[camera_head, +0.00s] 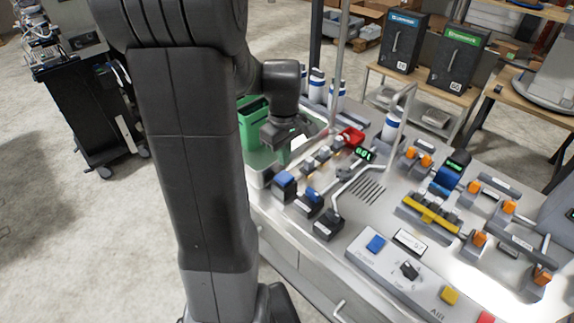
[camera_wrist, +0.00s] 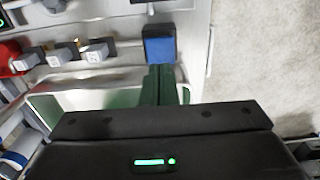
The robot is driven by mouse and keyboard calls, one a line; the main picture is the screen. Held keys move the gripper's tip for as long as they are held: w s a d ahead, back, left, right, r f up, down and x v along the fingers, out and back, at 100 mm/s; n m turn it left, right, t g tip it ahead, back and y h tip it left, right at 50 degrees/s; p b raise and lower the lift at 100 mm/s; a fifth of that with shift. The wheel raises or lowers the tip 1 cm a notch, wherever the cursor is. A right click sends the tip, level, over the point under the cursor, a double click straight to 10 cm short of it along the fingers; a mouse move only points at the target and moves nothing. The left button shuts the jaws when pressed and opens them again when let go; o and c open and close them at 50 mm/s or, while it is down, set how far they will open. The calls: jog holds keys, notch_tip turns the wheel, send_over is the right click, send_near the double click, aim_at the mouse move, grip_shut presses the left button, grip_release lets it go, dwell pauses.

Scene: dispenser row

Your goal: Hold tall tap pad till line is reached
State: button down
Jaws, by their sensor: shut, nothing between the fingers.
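A blue press pad (camera_head: 285,180) on a dark block stands at the near left corner of the counter; it also shows in the wrist view (camera_wrist: 158,45). My gripper (camera_wrist: 160,70) is shut and empty, its tips close to the pad's near edge in that view; I cannot tell if they touch. In the head view my gripper (camera_head: 280,135) hangs over the sink behind the pad. A tall thin metal pipe (camera_head: 338,65) rises behind it. I cannot tell for sure which pad serves the tall tap.
Floor is free at left.

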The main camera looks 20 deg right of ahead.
notch_tip(320, 180, up, 7)
jog(key=shift+w, duration=0.15)
jog(key=shift+f, duration=0.1)
dwell(0.6)
notch_tip(320, 180, down, 7)
jog(key=shift+a+f, duration=0.1)
jog(key=shift+d+f+b, duration=0.15)
jog(key=shift+d+b, duration=0.15)
jog(key=shift+b, duration=0.35)
jog(key=shift+a+b, duration=0.1)
jog(key=shift+b, duration=0.35)
notch_tip(320, 180, up, 8)
jog(key=shift+a+r, duration=0.15)
jog(key=shift+r, duration=0.1)
jog(key=shift+f, duration=0.15)
